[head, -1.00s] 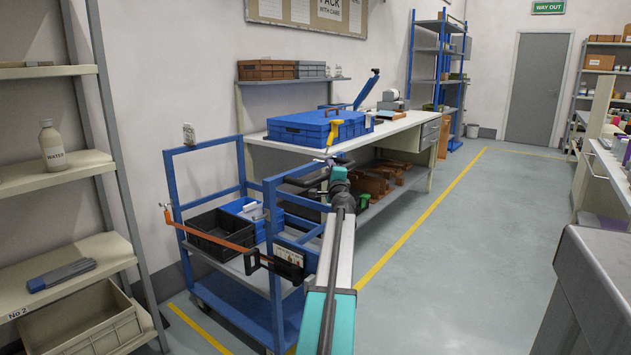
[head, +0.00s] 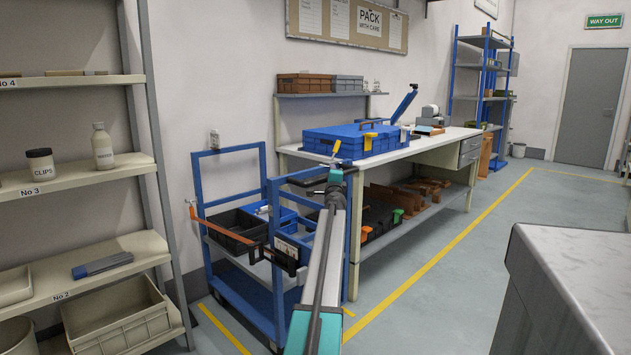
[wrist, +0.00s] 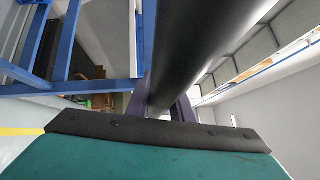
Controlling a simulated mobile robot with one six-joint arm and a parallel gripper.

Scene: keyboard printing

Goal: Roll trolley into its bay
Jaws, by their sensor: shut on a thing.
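The blue-framed trolley (head: 198,183) stands in front of the left end of the workbench in the head view. It carries a black crate (head: 232,232) and a blue crate (head: 284,216). My gripper (head: 332,180) is at the trolley's near top handle, shut on it. In the wrist view a thick dark bar (wrist: 196,45) runs through the grip between my fingers (wrist: 180,105), with blue frame posts beside it. The jaws hide part of the handle.
A beige shelf rack (head: 115,262) stands close on the left. The workbench (head: 432,148) with a large blue crate (head: 350,142) is behind and right. A grey cabinet (head: 572,260) fills the lower right. Floor between cabinet and bench is clear.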

